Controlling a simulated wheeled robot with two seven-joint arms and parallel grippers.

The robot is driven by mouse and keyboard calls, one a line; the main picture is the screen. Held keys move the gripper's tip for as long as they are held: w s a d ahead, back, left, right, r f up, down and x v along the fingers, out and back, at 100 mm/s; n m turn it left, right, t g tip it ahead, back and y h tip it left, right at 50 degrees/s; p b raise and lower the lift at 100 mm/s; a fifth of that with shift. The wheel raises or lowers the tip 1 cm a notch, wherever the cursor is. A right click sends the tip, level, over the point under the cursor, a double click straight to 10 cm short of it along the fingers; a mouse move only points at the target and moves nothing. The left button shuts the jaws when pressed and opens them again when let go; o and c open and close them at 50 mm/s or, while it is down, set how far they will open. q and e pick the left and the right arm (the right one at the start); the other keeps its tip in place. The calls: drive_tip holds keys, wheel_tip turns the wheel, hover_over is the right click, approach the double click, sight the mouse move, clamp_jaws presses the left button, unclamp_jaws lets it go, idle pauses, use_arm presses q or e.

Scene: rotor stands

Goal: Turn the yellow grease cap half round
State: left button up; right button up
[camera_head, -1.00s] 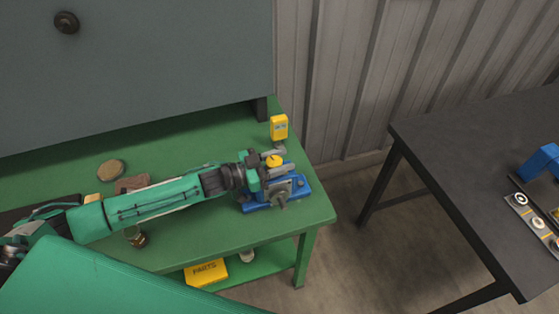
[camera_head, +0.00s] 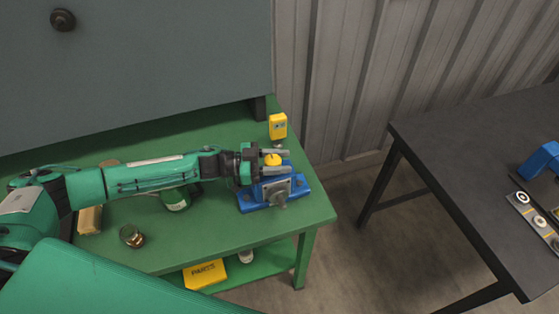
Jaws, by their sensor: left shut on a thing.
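The yellow grease cap (camera_head: 272,160) sits on top of the blue rotor stand (camera_head: 250,204) near the right end of the green bench. My left gripper (camera_head: 278,161) reaches in from the left, with one grey finger on the far side of the cap and one on the near side. It is shut on the cap, and the fingers hide part of it. A grey square plate (camera_head: 277,190) with a stub shaft is on the near face of the stand. My right gripper is not in view.
A yellow meter (camera_head: 278,126) stands just behind the stand on the green bench (camera_head: 200,240). A small jar (camera_head: 131,236) and a green can (camera_head: 175,201) are under or near my left arm. A yellow parts box (camera_head: 205,274) is on the lower shelf. A black table (camera_head: 460,170) stands right.

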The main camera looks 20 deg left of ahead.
use_arm(q)
drive_tip(key=o, duration=1)
drive_tip(key=shift+s+a, duration=0.1)
drive_tip(key=shift+a, duration=0.3)
drive_tip(key=shift+b+v, duration=2.1)
drive_tip(key=shift+v, duration=3.45)
drive_tip(key=shift+s, duration=0.1)
